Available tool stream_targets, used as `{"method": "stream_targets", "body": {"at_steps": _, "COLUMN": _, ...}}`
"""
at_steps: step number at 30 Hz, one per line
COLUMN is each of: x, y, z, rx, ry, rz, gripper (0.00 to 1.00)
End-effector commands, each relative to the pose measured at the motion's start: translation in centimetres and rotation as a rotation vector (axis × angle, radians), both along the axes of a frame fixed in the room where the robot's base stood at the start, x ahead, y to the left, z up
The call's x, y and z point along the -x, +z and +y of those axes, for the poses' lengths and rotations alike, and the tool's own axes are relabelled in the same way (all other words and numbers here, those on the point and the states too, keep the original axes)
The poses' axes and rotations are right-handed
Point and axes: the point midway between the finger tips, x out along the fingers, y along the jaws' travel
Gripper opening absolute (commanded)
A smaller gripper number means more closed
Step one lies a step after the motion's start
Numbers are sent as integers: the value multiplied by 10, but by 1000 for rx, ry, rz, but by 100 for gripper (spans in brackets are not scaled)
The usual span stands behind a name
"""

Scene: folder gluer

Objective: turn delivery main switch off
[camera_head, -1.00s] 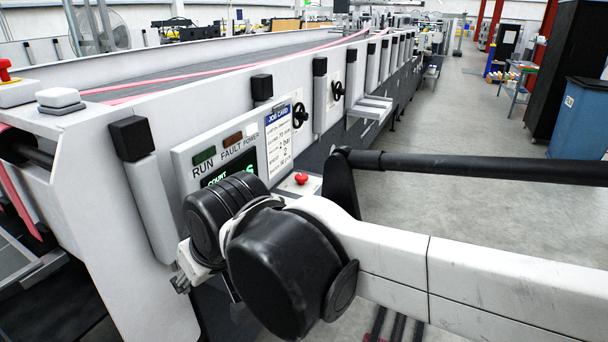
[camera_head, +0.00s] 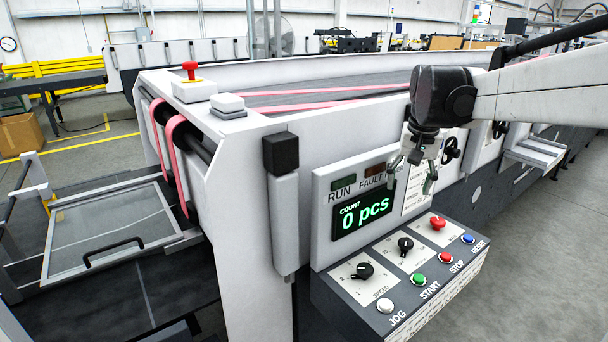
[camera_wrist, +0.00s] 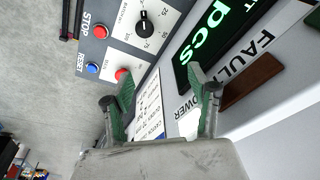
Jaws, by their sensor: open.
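My gripper (camera_head: 411,182) is open and empty, pointing down in front of the upright display board, above the panel's right part. In the wrist view my gripper (camera_wrist: 162,74) spreads its fingers over the job card (camera_wrist: 148,105).
Below the knobs are white JOG (camera_head: 385,305), green START (camera_head: 418,279), red STOP (camera_head: 446,257) and blue RESET (camera_head: 468,238) buttons. The display (camera_head: 362,215) reads 0 pcs. A red emergency button (camera_head: 190,70) tops the machine. Floor at right is clear.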

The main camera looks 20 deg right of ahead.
Motion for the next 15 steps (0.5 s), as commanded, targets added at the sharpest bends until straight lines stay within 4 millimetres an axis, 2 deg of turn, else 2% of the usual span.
{"method": "stream_targets", "body": {"at_steps": 1, "x": -7, "y": 0, "z": -14, "rx": -6, "ry": -22, "rz": 13, "gripper": 55}}
{"method": "stream_targets", "body": {"at_steps": 6, "x": -25, "y": -5, "z": -54, "rx": -31, "ry": -92, "rz": 61, "gripper": 55}}
{"method": "stream_targets", "body": {"at_steps": 15, "x": -47, "y": -23, "z": -127, "rx": -78, "ry": -213, "rz": 142, "gripper": 55}}
